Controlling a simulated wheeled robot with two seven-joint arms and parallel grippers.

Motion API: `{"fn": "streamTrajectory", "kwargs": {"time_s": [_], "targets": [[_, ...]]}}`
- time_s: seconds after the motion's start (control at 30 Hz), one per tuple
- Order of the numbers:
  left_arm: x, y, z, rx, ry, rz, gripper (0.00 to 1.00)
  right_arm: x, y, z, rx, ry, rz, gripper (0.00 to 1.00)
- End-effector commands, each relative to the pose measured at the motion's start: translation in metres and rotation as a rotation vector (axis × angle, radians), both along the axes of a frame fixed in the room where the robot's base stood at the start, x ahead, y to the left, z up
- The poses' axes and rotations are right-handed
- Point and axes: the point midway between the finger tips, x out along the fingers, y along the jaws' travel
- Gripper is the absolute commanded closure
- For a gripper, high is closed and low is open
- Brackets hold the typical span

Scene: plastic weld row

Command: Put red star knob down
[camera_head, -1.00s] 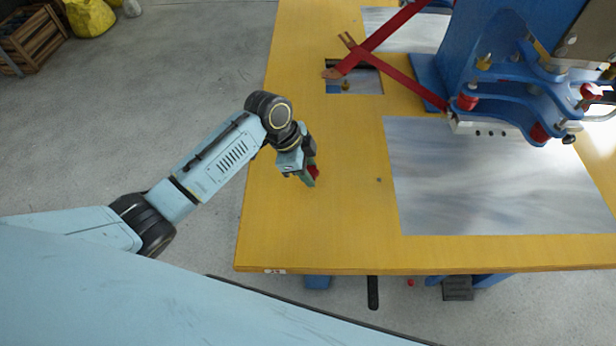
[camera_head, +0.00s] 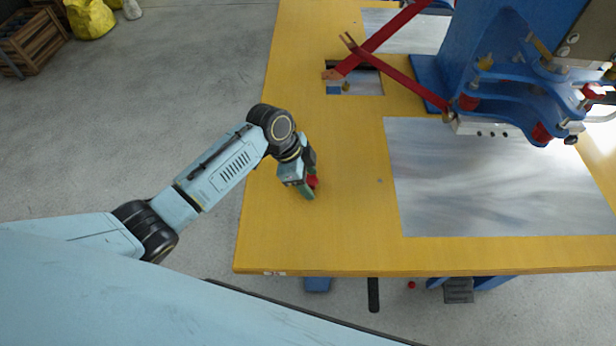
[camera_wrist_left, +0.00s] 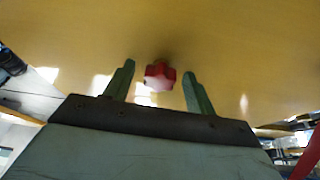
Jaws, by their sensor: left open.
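The red star knob (camera_wrist_left: 160,76) sits between the two green fingers of my left gripper (camera_wrist_left: 160,88) in the left wrist view, with a gap on each side of it. The fingers are apart, so the gripper is open around the knob. In the head view the knob (camera_head: 313,182) shows as a small red patch beside my left gripper (camera_head: 309,190), partly hidden by it. Both are at the left part of the yellow tabletop (camera_head: 350,240). The knob appears to rest on the tabletop. My right gripper is not in view.
A blue machine (camera_head: 500,60) with red levers stands at the back right. A grey metal sheet (camera_head: 480,215) covers the right part of the table. A small recess (camera_head: 368,84) with parts lies near the back. The tabletop around my left gripper is clear.

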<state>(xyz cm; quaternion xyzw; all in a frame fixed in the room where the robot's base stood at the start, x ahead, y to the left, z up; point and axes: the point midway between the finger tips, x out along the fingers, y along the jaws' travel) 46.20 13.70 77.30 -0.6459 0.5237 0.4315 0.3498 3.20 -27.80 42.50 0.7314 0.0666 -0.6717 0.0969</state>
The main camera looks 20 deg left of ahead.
Motion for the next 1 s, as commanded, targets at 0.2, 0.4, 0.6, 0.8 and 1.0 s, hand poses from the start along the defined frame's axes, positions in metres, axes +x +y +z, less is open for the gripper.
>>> {"fn": "streamTrajectory", "kwargs": {"time_s": [0.2,0.4,0.6,0.8,1.0], "targets": [[0.0,0.006,0.018,0.002,-0.003,0.0,0.44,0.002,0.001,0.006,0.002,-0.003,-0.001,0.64],[-0.003,0.022,0.059,0.002,-0.005,0.0,0.44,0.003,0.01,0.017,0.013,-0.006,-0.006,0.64],[-0.007,0.036,0.094,0.002,-0.003,-0.001,0.44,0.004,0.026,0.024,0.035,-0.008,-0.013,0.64],[-0.009,0.044,0.112,0.0,-0.001,-0.001,0.44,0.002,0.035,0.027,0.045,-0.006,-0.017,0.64],[-0.009,0.045,0.115,-0.001,-0.001,-0.001,0.44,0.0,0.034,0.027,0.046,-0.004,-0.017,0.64]]}}
